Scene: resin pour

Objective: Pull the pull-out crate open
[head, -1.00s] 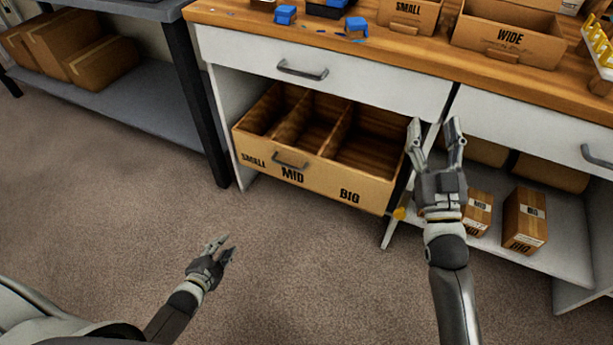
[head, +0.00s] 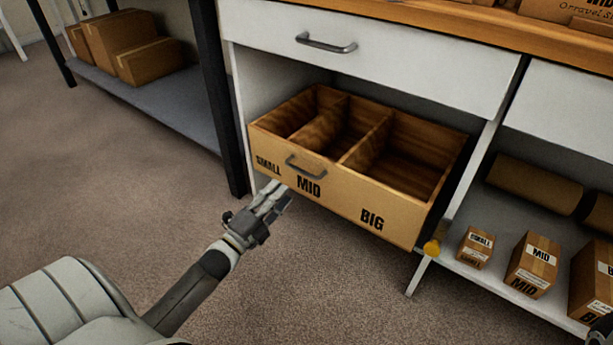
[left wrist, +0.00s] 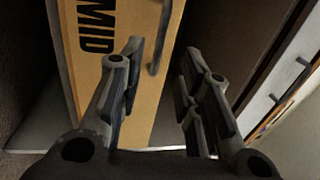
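The pull-out crate (head: 400,210) is a tan wooden box under the white drawer, with compartments labelled SMALL, MID and BIG. Its front stands out a little from the bay. A grey bar handle (head: 305,168) is on its front above MID. My left gripper (head: 275,190) is just below and left of the handle, close to the front. In the left wrist view the left gripper (left wrist: 163,50) is open, with the handle (left wrist: 160,40) between its fingers in the picture; contact cannot be made out. A dark part at the lower right edge may be my right gripper (head: 601,332); its fingers are hidden.
A closed white drawer (head: 400,55) is above the crate. Labelled boxes (head: 533,265) stand on the right lower shelf. A dark table leg (head: 222,100) is at left. The carpet in front is clear.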

